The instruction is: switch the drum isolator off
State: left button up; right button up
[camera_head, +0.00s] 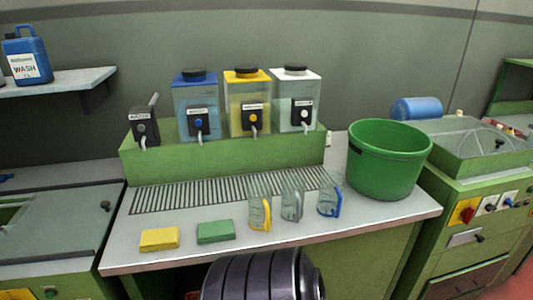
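A red rotary switch on a yellow plate (466,211) is on the front of the green machine at the right edge of the head view. It looks like an isolator switch. Its knob is too small for me to read its position, and no label on it is legible. Neither of my grippers is in view, and nothing is touching the switch.
Small white switch plates (488,203) sit right of the switch, and a grey plate with a dark handle (464,237) is below it. A big green tub (389,160) stands on the counter (225,252) to its left. Clear jugs (291,203) and sponges (159,239) line the front.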

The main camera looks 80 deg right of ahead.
aim_at(467, 214)
jog(key=z, duration=4.25)
